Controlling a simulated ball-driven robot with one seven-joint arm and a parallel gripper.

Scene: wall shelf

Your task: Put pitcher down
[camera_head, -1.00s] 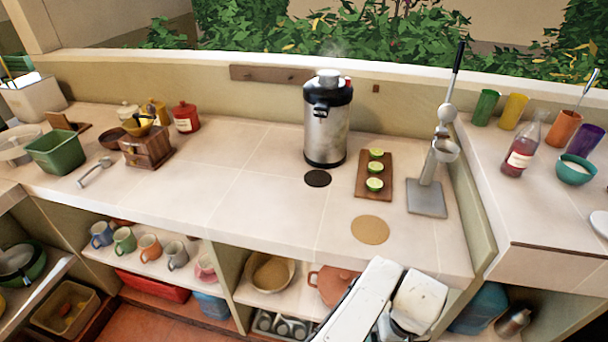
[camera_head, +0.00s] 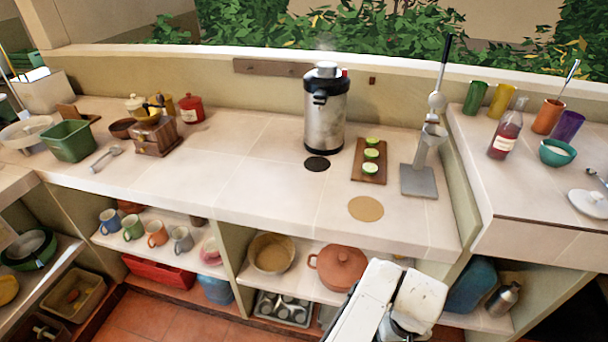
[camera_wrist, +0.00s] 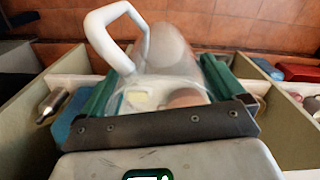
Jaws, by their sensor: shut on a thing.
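A clear pitcher (camera_wrist: 172,60) with a white looped handle (camera_wrist: 98,38) shows in the wrist view. My gripper (camera_wrist: 162,88) is shut on it, with one green-padded finger on each side of its body. A pale thing and a brownish round thing show through or behind its clear wall; I cannot tell what they are. The pitcher is not visible in the head view, where only white parts of my arm show at the bottom right, in front of the counter (camera_head: 240,190).
On the counter stand a steel urn (camera_head: 324,118), a board of cut limes (camera_head: 369,172) and a lever press (camera_head: 420,180). A round tan mat (camera_head: 366,208) lies bare near the front edge. A dark round mat (camera_head: 316,164) is bare too. The counter's middle is clear.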

